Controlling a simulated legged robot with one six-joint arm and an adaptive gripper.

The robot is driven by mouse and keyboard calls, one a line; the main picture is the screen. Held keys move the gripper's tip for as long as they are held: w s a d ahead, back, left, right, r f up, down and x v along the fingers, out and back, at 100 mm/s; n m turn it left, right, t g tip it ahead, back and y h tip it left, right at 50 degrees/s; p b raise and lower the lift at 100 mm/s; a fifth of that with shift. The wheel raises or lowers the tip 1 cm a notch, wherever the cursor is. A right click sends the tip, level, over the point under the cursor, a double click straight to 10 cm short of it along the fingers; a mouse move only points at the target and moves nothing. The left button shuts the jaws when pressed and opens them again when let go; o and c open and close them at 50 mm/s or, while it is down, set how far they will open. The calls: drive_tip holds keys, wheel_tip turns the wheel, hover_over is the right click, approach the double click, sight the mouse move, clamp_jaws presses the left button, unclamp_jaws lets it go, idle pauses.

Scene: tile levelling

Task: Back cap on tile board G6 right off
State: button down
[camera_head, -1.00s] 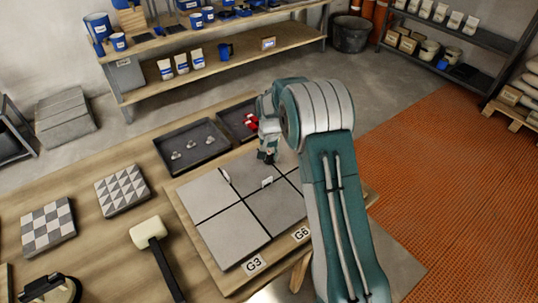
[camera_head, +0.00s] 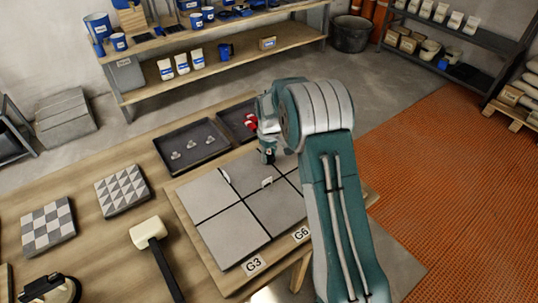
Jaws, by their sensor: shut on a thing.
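The tile board (camera_head: 222,222) lies on the wooden bench with large grey tiles split by dark joints. The label G6 (camera_head: 301,234) is on its front edge, and G3 (camera_head: 253,264) is to its left. Two small white pieces (camera_head: 267,182) (camera_head: 225,177) stand in the joints. My gripper (camera_head: 268,158) points down at the back of the board, near the back joint. It is shut on the back cap, which is too small and covered to make out. My arm hides the right side of the board.
A dark tray (camera_head: 190,146) with several small pale pieces stands behind the board. A second tray (camera_head: 237,115) with red pieces is partly behind my arm. A white-headed mallet (camera_head: 149,232) and patterned tile samples (camera_head: 121,189) lie to the left.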

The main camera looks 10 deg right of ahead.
drive_tip(key=n, duration=0.5)
drive_tip(key=shift+w+a+r+n, duration=0.1)
drive_tip(key=shift+w+r+n, duration=0.1)
drive_tip(key=shift+n, duration=0.2)
drive_tip(key=n, duration=0.5)
drive_tip(key=shift+n, duration=0.4)
drive_tip(key=shift+c, duration=2.4)
unclamp_jaws()
drive_tip(key=shift+o, duration=0.9)
drive_tip(key=shift+f, duration=0.1)
drive_tip(key=shift+s, duration=0.1)
